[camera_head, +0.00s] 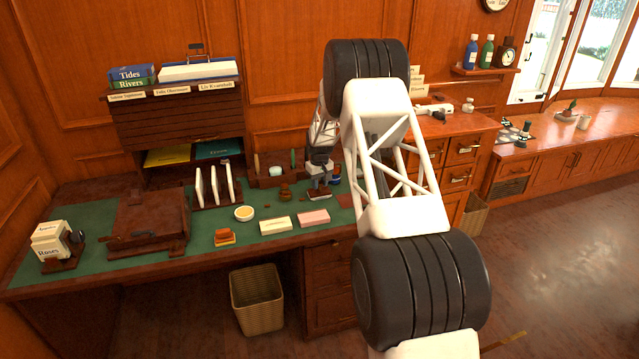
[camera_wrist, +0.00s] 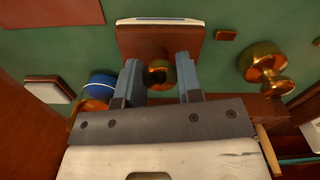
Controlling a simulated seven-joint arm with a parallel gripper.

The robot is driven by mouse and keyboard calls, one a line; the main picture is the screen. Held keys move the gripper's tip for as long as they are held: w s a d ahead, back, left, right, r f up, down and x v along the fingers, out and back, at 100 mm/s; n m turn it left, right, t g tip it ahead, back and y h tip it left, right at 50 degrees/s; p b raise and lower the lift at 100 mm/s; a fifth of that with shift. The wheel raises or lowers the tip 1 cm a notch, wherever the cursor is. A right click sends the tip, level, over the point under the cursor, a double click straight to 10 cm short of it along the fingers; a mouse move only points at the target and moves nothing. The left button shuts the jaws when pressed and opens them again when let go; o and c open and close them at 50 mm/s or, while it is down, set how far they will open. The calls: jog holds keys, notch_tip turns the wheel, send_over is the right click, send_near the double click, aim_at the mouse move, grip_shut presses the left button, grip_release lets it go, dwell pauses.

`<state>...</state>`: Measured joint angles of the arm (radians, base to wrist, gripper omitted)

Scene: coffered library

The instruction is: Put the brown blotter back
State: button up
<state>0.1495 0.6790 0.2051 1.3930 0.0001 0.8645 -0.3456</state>
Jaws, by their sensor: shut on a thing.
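The brown blotter (camera_wrist: 132,40) is a brown wooden block with a pale strip along its far edge and a round brass knob on top. My gripper (camera_wrist: 160,78) is shut on that knob, one grey-blue finger on each side, in the wrist view. The blotter's body lies past the fingertips, over the green desk top. I cannot tell whether it touches the desk. In the head view my gripper (camera_head: 320,182) is low over the back right of the desk, and the blotter under it is small and hard to make out.
A wooden stand (camera_head: 262,181) is left of my gripper. A blue-topped brass item (camera_wrist: 100,87) and a brass knobbed piece (camera_wrist: 262,68) flank the blotter closely. Pink (camera_head: 314,218) and cream (camera_head: 275,225) blocks lie in front. The desk's green front left is partly clear.

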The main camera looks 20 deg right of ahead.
aim_at(320, 181)
jog(key=o, duration=0.8)
jog(key=shift+r, duration=0.1)
notch_tip(320, 181, up, 12)
jog(key=shift+r, duration=0.1)
dwell(0.3)
dwell(0.5)
